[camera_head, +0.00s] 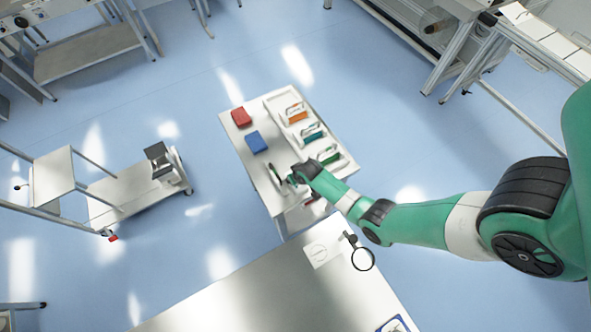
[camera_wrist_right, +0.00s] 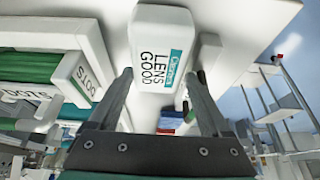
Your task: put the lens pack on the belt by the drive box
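The lens pack (camera_wrist_right: 155,55), a white box with a teal stripe and the words LENS GOOD, is at the tips of my right gripper (camera_wrist_right: 160,78) in the right wrist view. The fingers are apart, one on each side of it; I cannot tell whether they press on it. In the head view my right gripper (camera_head: 288,179) is low over the near end of a white cart (camera_head: 240,150). My left gripper is in neither view. I cannot make out the belt or the drive box.
On the cart are a white tray (camera_head: 347,160) of packs with orange, teal and green parts, a red box (camera_head: 241,117) and a blue box (camera_head: 256,142). A bench (camera_head: 270,290) with a magnifier (camera_head: 363,259) is nearer. Blue floor (camera_head: 220,210) lies open left of the cart.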

